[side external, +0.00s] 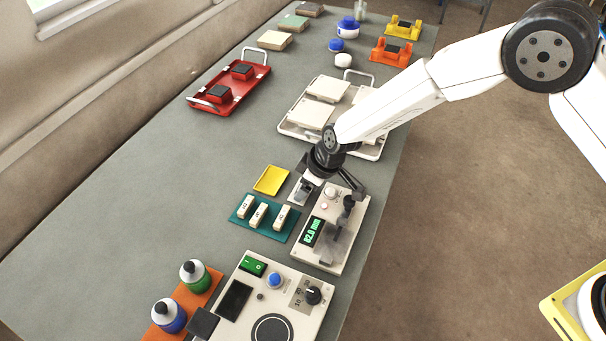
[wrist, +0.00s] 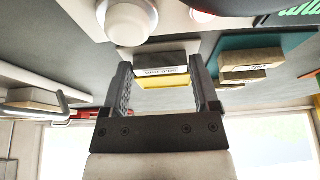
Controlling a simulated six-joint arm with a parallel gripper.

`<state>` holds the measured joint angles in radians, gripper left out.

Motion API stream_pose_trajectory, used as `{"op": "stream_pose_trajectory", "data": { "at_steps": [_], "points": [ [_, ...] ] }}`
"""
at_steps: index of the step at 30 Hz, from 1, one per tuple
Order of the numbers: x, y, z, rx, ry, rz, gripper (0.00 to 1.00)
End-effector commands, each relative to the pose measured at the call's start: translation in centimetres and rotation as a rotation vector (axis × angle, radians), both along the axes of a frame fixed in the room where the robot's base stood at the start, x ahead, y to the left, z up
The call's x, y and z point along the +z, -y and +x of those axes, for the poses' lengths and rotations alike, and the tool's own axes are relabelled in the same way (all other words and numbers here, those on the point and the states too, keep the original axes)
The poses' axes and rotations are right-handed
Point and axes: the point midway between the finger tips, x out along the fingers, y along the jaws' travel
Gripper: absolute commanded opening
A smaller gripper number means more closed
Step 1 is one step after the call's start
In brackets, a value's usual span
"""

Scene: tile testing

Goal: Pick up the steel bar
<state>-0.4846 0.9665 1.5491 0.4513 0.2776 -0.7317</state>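A small bar with a dark top and a pale side with fine print (wrist: 160,60) sits between my fingertips in the wrist view; I take it to be the steel bar. In the side view it is mostly hidden by my gripper (side external: 308,181), low over a small pale pad beside the gauge device. My gripper also shows in the wrist view (wrist: 160,75), its two fingers apart, one at each end of the bar. I cannot tell whether they touch it.
The cream gauge device (side external: 318,258) with a green display stands close to my gripper. A yellow tray (side external: 271,180) and a teal holder (side external: 239,214) with three pale blocks lie to the left. A white tray (side external: 289,127) stands behind. Grey table is clear farther left.

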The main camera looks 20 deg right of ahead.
Motion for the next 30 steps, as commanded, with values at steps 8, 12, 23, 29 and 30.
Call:
{"op": "stream_pose_trajectory", "data": {
  "at_steps": [8, 12, 23, 29, 30],
  "points": [
    [0.0, 0.0, 0.0, 0.0, 0.001, 0.001, 0.1],
    [0.1, 0.0, 0.0, 0.0, 0.001, 0.001, 0.1],
    [1.5, 0.0, 0.0, 0.0, 0.001, 0.002, 0.1],
    [3.7, 0.2, -0.4, 0.0, 0.001, 0.001, 0.1],
    [4.1, 0.3, -0.6, 0.0, 0.001, 0.001, 0.1]
  ]
}}
